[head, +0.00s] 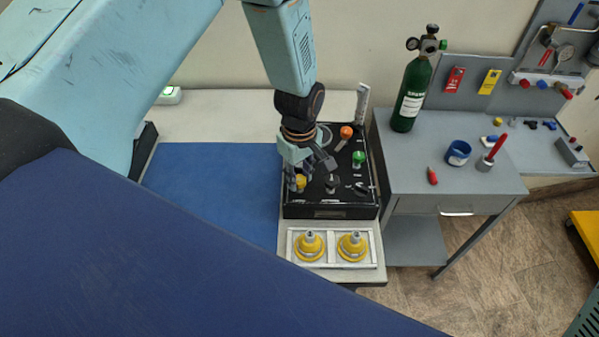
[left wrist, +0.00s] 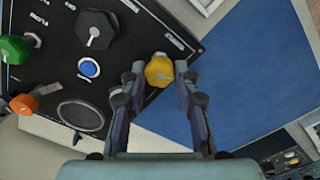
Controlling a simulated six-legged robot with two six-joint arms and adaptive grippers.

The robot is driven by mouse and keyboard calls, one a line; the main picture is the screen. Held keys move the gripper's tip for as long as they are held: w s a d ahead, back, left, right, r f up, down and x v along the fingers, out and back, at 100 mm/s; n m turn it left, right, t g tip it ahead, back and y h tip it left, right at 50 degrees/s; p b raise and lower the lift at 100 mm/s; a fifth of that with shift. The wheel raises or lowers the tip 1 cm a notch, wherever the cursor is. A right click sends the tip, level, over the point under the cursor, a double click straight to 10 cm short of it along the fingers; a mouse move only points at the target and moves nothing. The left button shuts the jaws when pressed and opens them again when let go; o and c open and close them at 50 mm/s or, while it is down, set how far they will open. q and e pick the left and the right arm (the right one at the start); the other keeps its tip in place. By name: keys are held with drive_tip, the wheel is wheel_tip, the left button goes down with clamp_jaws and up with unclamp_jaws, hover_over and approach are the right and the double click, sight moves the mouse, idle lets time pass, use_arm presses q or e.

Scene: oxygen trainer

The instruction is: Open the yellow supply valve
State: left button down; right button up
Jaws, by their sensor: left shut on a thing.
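The black trainer panel (head: 330,211) stands on the bench with several coloured knobs on its top. The yellow supply valve (head: 300,182) is a faceted knob near the panel's left edge. My left gripper (head: 303,176) reaches down over it from above. In the left wrist view the yellow valve (left wrist: 159,70) sits between the two fingertips of my left gripper (left wrist: 160,76), which is shut on it. A white mark shows on the knob's top. How far the valve is turned cannot be told. My right gripper is not in view.
An orange-knobbed lever (head: 346,132), a green knob (head: 358,158) and a black knob (head: 332,184) are close by on the panel. Two yellow fittings (head: 352,246) sit in a white tray in front. A green cylinder (head: 410,95) stands on the grey cabinet at right.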

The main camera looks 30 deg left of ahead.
sight(299, 179)
use_arm(q)
drive_tip(key=shift+w+r+n, duration=0.1)
drive_tip(key=shift+w+n, duration=0.05)
drive_tip(key=shift+n, duration=0.45)
drive_tip(key=c, duration=1)
unclamp_jaws()
wheel_tip(299, 179, up, 12)
idle(0.3)
